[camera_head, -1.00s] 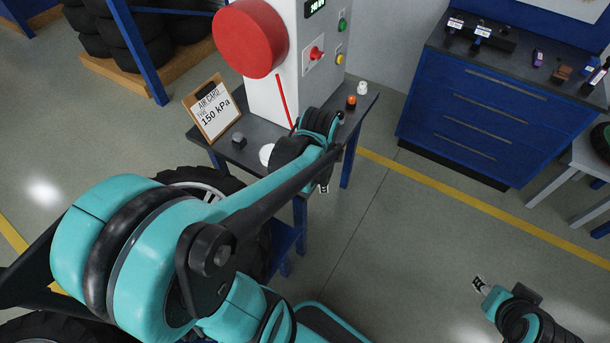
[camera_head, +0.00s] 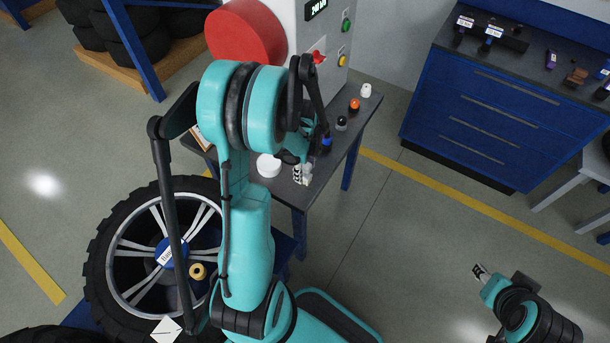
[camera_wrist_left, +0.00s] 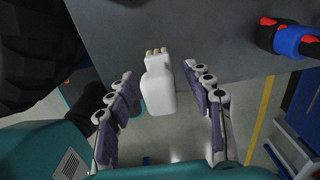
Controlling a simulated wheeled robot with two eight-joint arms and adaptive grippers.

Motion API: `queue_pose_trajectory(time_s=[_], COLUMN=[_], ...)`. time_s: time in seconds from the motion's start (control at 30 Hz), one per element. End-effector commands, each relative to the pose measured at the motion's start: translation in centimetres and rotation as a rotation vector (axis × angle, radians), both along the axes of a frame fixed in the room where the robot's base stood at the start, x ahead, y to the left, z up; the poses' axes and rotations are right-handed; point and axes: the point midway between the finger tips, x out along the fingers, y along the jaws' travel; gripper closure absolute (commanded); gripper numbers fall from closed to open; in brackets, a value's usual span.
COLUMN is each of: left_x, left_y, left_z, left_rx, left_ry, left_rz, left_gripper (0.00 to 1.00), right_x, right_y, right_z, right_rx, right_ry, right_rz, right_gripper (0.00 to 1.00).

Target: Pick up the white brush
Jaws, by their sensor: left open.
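The white brush (camera_wrist_left: 158,92) shows in the left wrist view, its short tan bristle tips pointing away from me. Its bristle end lies over the grey tabletop and its white body reaches past the table's edge. My left gripper (camera_wrist_left: 158,72) is open, with one finger on each side of the brush and gaps to both. In the head view my left gripper (camera_head: 302,175) is at the table's front edge; I cannot make out the brush there. My right gripper (camera_head: 481,271) is low at the right, far from the table; its jaw state is unclear.
A round white container (camera_head: 268,165) stands left of my left gripper on the small dark table (camera_head: 318,185). Several small items, including an orange-topped one (camera_head: 354,104), line its right side. A wheel (camera_head: 165,250) lies in front. A blue drawer cabinet (camera_head: 480,125) is at right.

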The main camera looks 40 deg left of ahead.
Motion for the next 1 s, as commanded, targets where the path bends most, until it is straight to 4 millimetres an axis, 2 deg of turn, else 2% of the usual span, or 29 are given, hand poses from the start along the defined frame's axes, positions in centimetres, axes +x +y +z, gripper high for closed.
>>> queue_pose_trajectory(time_s=[0.03, 0.1, 0.3, 0.37, 0.5, 0.83, 1.0], left_x=[0.0, 0.0, -0.1, -0.1, -0.1, -0.1, -0.1], left_y=[0.0, 0.0, 0.0, 0.0, 0.0, 0.0, 0.0], left_z=[-1.1, -1.7, -1.6, -1.5, -1.5, -1.4, -0.3], left_rx=[0.0, -0.001, -0.001, -0.001, -0.001, 0.0, 0.0], left_ry=[0.0, 0.0, 0.0, 0.0, 0.0, 0.0, 0.0], left_rz=[0.0, 0.001, 0.001, 0.001, 0.001, 0.001, 0.001], left_gripper=[0.48, 0.48, 0.48, 0.61, 0.98, 1.0, 1.0], right_x=[0.0, 0.0, 0.0, 0.0, 0.0, 0.0, 0.0], right_y=[0.0, 0.0, 0.0, 0.0, 0.0, 0.0, 0.0], right_z=[-0.7, -0.9, -0.7, -0.7, -0.7, -0.6, 0.0], right_rx=[0.0, 0.0, 0.0, 0.0, 0.0, 0.0, 0.0], right_ry=[0.0, 0.0, 0.0, 0.0, 0.0, 0.0, 0.0], right_rz=[0.0, 0.0, 0.0, 0.0, 0.0, 0.0, 0.0], right_gripper=[0.6, 0.6, 0.6, 0.6, 0.6, 0.6, 0.6])
